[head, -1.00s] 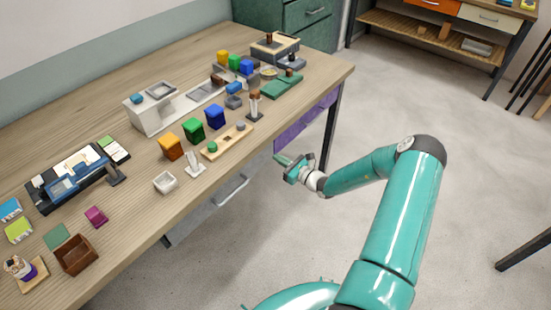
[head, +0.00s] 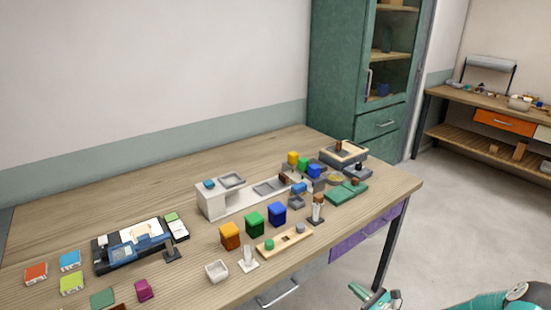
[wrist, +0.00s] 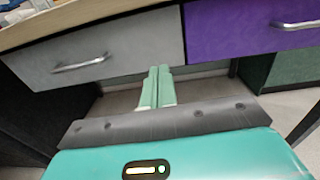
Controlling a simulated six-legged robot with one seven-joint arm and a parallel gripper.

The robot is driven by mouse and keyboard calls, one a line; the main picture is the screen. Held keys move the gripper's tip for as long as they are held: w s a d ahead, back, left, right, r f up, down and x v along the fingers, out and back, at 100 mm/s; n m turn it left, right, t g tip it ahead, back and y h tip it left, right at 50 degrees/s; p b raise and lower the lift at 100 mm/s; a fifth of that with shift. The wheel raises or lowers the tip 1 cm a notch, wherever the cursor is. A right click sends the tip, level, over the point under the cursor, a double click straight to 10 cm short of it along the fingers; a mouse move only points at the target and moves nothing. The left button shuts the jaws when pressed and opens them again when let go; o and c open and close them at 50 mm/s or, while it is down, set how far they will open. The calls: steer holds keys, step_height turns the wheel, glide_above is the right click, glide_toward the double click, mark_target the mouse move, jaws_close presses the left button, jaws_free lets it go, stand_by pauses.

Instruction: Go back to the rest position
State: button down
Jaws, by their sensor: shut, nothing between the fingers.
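My gripper (head: 370,295) shows at the bottom edge of the head view, in front of the workbench (head: 70,220) and below its top. In the wrist view its two pale green fingers (wrist: 157,88) lie side by side, shut with nothing between them. They point toward the bench front, between a grey drawer (wrist: 95,55) and a purple drawer (wrist: 250,25). My gripper touches nothing that I can see. Most of my arm is below the picture in the head view.
Orange (head: 230,236), green (head: 254,224) and blue (head: 277,214) boxes stand on the bench near a wooden rack (head: 284,243). A green cabinet (head: 345,75) stands behind the bench's right end. Open floor (head: 430,225) lies to the right.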

steer(key=s+a+r+n+g, duration=0.5)
steer(key=a+r+n+g, duration=0.25)
steer(key=r+n, duration=0.2)
steer(key=s+a+r+n+g, duration=0.4)
steer(key=a+r+n+g, duration=0.2)
steer(key=a+r+n, duration=0.3)
steer(key=s+r+n+t+h, duration=0.4)
steer(key=s+r+n+h, duration=0.5)
steer(key=s+r, duration=0.8)
steer(key=shift+s+a+r+n, duration=0.25)
steer(key=shift+r+n, duration=0.3)
steer(key=shift+n, duration=0.4)
